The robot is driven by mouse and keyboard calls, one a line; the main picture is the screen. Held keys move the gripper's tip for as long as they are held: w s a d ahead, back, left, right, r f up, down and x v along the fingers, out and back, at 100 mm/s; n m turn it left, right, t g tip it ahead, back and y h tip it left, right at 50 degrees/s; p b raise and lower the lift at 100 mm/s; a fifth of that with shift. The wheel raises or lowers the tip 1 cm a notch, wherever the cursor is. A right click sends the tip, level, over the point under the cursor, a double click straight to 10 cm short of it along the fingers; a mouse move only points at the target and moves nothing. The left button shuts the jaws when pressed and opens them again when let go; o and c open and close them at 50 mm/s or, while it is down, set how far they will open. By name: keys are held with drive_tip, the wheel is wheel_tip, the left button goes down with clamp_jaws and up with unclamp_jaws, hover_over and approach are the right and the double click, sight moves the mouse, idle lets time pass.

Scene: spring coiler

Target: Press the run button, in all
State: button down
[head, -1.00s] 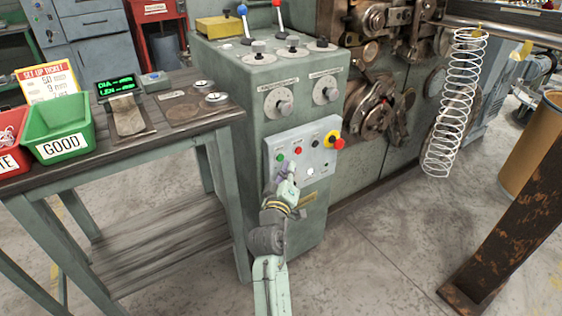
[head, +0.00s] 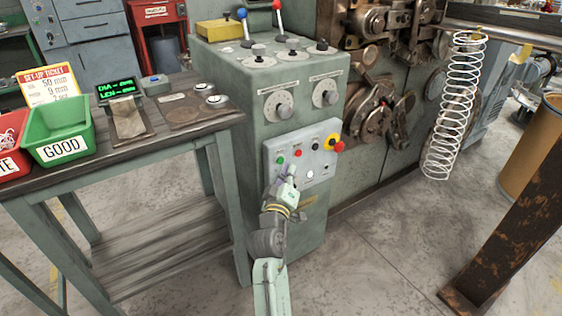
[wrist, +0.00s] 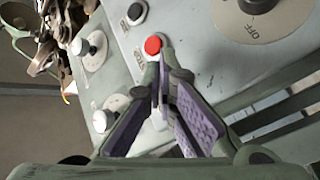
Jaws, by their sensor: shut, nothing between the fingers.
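The sloped control panel (head: 320,160) on the green machine cabinet carries a green button (head: 280,160), a red button (head: 298,153), a black button (head: 314,145), a white button (head: 310,174) and a red-on-yellow knob (head: 335,143). The button labels are too small to read in the head view, so I cannot tell which is run. My gripper (head: 292,171) is shut and empty, close to the panel below the green and red buttons. In the wrist view its fingertips (wrist: 164,58) sit just beside the red button (wrist: 153,45). The fingers hide the panel behind them; contact cannot be told.
Dials (head: 279,104) and levers (head: 278,18) sit above the panel. A bench (head: 190,131) with a green GOOD bin (head: 60,133) stands left. A white spring (head: 455,110) hangs at right. A rusty beam (head: 510,230) stands front right.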

drive_tip(key=shift+w, duration=0.1)
idle(0.3)
drive_tip(key=shift+w+a, duration=0.25)
